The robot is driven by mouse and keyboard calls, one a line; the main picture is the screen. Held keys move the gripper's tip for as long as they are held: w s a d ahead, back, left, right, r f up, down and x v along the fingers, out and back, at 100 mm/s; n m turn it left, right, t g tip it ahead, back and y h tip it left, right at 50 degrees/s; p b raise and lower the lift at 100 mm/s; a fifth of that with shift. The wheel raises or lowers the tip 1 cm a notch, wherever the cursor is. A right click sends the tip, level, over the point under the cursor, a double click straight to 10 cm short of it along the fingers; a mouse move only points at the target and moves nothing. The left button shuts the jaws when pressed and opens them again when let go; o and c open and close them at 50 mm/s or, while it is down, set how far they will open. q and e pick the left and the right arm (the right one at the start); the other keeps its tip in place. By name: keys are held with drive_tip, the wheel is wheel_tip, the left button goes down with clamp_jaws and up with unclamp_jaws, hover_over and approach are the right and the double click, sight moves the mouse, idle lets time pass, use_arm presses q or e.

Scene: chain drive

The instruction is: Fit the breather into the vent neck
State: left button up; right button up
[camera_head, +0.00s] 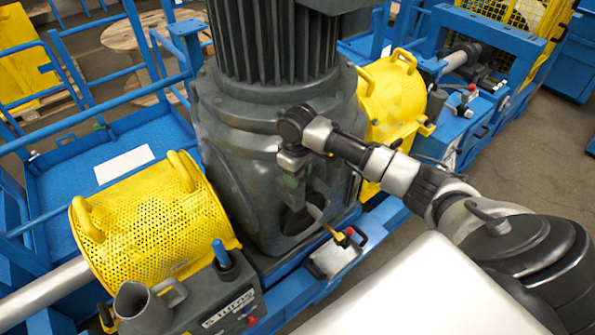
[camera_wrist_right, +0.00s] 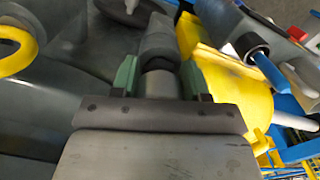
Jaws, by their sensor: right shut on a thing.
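My right gripper (camera_head: 296,190) points down close to the front of the big grey gear housing (camera_head: 238,150). In the right wrist view its green fingers (camera_wrist_right: 158,78) are shut on a grey stubby part with a dark band, which I take to be the breather (camera_wrist_right: 157,42). In the head view the held part is mostly hidden by the fingers and blends with the housing. I cannot clearly make out the vent neck. A dark round opening (camera_head: 299,221) shows in the housing below the gripper. My left gripper is in neither view.
Yellow perforated guards stand left (camera_head: 150,225) and right (camera_head: 392,100) of the housing. A grey jug (camera_head: 142,308) and a control box (camera_head: 232,305) with a blue-handled tool (camera_head: 221,254) stand at front left. A small tray (camera_head: 335,257) lies below the opening.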

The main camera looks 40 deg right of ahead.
drive_tip(key=shift+f, duration=0.4)
drive_tip(key=o, duration=1)
drive_tip(key=shift+f, duration=0.1)
drive_tip(key=shift+r, duration=0.2)
wheel_tip(320, 180, up, 10)
drive_tip(key=b, duration=0.3)
drive_tip(key=shift+w+f, duration=0.1)
drive_tip(key=shift+f, duration=0.1)
drive_tip(key=shift+r, duration=0.45)
